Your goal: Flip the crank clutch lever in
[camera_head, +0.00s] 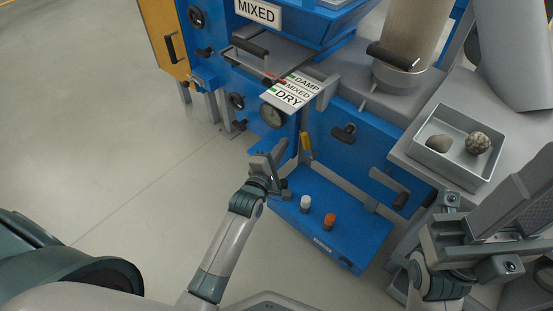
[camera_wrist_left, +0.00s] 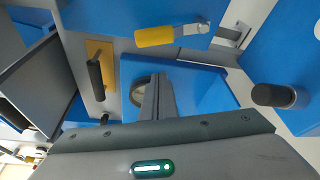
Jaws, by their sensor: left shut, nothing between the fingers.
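A lever with a yellow grip (camera_head: 306,143) stands on the blue machine, just above the low blue base; I take it for the crank clutch lever, though no label shows on it. In the left wrist view a yellow grip (camera_wrist_left: 155,36) lies across the picture, on a metal arm, beyond my fingertips. My left gripper (camera_head: 281,152) is shut and empty, a little left of the yellow grip and apart from it. Its closed fingers (camera_wrist_left: 157,82) also show in the left wrist view. My right gripper (camera_head: 500,210) is at the right, near the grey bench; its finger gap is unclear.
A white knob (camera_head: 306,202) and an orange knob (camera_head: 329,220) stand on the blue base. A round gauge (camera_head: 271,115) and a DAMP/MIXED/DRY plate (camera_head: 291,91) sit above. Several black handles stick out. A grey tray (camera_head: 436,162) holds two lumps. Floor at left is clear.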

